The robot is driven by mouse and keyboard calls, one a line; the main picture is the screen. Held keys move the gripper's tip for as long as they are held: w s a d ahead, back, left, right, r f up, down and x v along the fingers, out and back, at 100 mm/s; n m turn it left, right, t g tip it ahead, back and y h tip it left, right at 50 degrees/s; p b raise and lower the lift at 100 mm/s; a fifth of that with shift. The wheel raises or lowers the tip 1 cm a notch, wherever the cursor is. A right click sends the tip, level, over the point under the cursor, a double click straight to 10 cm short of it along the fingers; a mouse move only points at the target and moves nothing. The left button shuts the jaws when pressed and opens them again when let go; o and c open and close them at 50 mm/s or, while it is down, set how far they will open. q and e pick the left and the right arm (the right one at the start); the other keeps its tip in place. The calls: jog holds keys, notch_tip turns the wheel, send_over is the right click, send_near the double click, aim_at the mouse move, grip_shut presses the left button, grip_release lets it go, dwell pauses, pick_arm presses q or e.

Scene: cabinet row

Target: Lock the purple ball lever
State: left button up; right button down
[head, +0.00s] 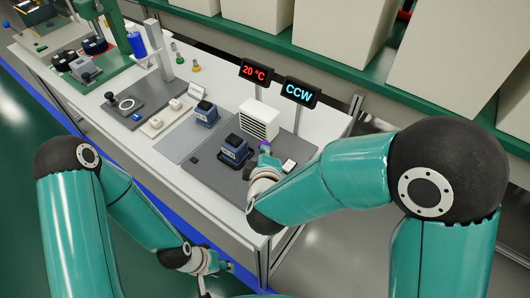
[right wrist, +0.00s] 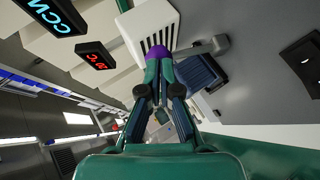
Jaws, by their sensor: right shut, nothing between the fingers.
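The purple ball (head: 265,146) shows small at the tip of my right gripper (head: 265,156), in front of the white vented box. In the right wrist view the purple ball (right wrist: 157,52) lies right at the ends of the right fingers (right wrist: 159,68), which are together with nothing between them. The fingers hide part of the ball, and I cannot tell whether they touch it.
The white vented box (head: 258,122) stands behind the ball, with red "20 °C" (head: 257,72) and cyan "CCW" (head: 300,92) displays behind it. A dark blue device (head: 234,150) sits close left of the right gripper. Another blue device (head: 205,113) stands farther left.

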jog(key=w+g+p, duration=0.1)
jog(key=p, duration=0.2)
jog(key=shift+w+d+m+y, duration=0.1)
jog(key=shift+d+m+y, duration=0.2)
jog(key=shift+d+m, duration=0.1)
jog(key=shift+f, duration=0.1)
